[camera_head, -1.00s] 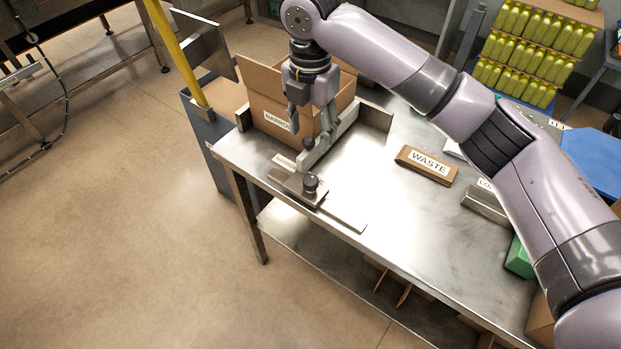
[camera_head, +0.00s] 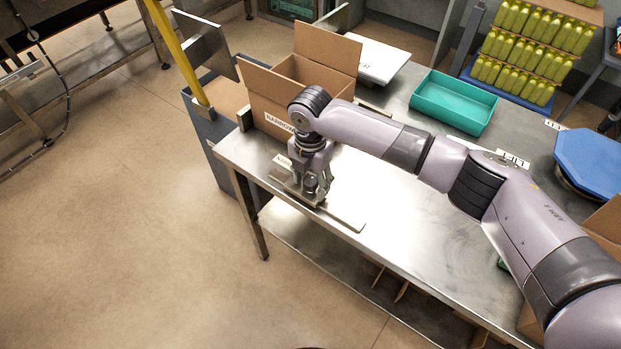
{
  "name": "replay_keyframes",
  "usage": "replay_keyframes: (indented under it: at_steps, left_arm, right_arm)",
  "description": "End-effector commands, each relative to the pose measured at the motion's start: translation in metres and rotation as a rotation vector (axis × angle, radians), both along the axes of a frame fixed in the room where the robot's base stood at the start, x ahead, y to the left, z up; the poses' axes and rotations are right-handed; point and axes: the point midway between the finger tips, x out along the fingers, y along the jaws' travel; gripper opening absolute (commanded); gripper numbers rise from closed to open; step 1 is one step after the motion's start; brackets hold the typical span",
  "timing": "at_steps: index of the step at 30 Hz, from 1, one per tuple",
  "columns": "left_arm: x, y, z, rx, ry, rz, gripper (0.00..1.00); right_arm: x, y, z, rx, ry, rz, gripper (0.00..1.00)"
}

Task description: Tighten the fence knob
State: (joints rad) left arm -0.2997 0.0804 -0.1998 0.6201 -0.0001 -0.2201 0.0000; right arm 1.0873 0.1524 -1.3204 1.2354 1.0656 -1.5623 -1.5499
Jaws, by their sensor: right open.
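The fence knob (camera_head: 311,184) is a small dark knob on a metal slide plate (camera_head: 345,217) at the near left corner of the steel table. My right gripper (camera_head: 311,190) is lowered over the knob from above, with its fingers open around or right beside it. I cannot tell whether the fingers touch it. The arm and gripper hide most of the fence bar behind the knob. My left gripper is not in view.
An open cardboard box (camera_head: 270,92) stands just behind the gripper. A teal tray (camera_head: 453,101), a white lid-like panel (camera_head: 372,60) and a blue turntable-like disc (camera_head: 590,160) lie farther back. The table's front middle (camera_head: 390,210) is clear.

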Motion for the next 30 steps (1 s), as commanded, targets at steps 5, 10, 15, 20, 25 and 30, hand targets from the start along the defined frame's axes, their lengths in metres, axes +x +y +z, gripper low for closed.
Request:
replay_keyframes:
  at_steps: [5, 10, 15, 20, 25, 30]
  left_arm:
    - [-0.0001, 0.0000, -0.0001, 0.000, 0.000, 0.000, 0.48]
    - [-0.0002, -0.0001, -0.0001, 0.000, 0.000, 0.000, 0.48]
    - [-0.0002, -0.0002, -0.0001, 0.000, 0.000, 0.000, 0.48]
    - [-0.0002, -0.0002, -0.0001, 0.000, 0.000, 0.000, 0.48]
    - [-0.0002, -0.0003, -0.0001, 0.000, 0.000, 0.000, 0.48]
    - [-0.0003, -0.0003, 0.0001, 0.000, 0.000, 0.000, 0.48]
  right_arm:
    - [0.0000, 0.0001, -0.0004, 0.000, 0.000, 0.000, 0.51]
    - [-0.0001, 0.0002, -0.0002, 0.000, 0.000, 0.000, 0.42]
    - [-0.0001, 0.0002, 0.0000, 0.000, 0.000, 0.000, 0.31]
    - [0.0000, 0.0001, 0.0001, 0.000, 0.000, 0.000, 0.20]
    - [-0.0001, 0.0001, 0.0002, 0.000, 0.000, 0.000, 0.09]
    - [0.0000, 0.0000, 0.0003, 0.000, 0.000, -0.001, 0.02]
